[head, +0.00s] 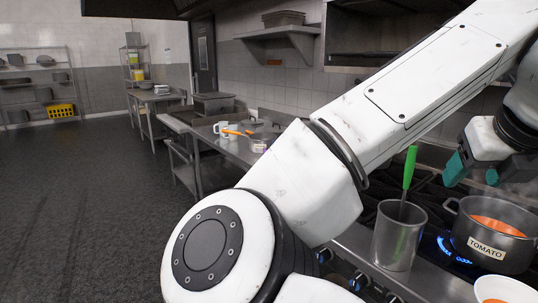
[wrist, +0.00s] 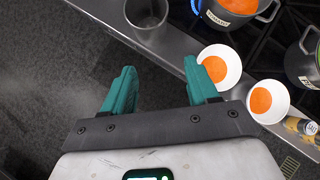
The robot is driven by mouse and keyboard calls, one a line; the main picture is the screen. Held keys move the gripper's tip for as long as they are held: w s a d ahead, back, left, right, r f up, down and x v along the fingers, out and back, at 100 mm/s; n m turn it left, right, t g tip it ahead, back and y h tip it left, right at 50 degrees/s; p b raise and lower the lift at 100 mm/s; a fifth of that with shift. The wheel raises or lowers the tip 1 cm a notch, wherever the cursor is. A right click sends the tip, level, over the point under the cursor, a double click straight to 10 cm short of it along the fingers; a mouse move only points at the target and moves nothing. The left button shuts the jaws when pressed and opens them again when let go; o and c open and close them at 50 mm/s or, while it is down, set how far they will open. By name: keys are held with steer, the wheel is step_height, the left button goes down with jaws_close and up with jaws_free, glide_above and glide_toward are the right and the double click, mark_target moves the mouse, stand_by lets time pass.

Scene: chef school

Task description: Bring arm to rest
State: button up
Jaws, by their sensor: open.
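My gripper (head: 472,172) is at the right of the head view, with its teal fingers apart and nothing between them. It is above the stove area, near the pot labelled TOMATO (head: 489,249). In the wrist view my gripper (wrist: 158,70) shows both teal fingers spread, with dark floor and the counter edge beyond them. My white arm crosses the head view from the upper right to the bottom middle, bent at a large joint, and hides part of the counter and stove.
A metal container (head: 398,239) holds a green-handled utensil (head: 409,168). A white bowl (head: 505,290) of orange soup is at the front edge; the wrist view shows a second bowl (wrist: 268,102). A blue flame (head: 452,250) burns by the pot. Open floor (head: 85,200) lies left.

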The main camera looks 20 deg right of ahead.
steer(key=w+d+f+n+h, duration=0.2)
steer(key=w+f+n+h, duration=0.2)
steer(key=f+n, duration=1)
step_height(320, 180, down, 13)
steer(key=s+a+n+y, duration=0.2)
steer(key=s+a+n, duration=0.1)
steer(key=n, duration=1)
steer(key=s+a+f+n+g+y, duration=0.2)
steer(key=s+a+f+n, duration=0.4)
steer(key=s+f, duration=0.4)
steer(key=s+a+f+n+g+y, duration=0.3)
steer(key=s+a+f+n, duration=0.3)
steer(key=s+f, duration=0.5)
step_height(320, 180, down, 3)
steer(key=shift+s+a+r+n+y, duration=0.15)
steer(key=shift+a+n+y, duration=0.35)
steer(key=shift+n, duration=0.5)
steer(key=shift+d, duration=0.1)
steer(key=shift+c, duration=0.4)
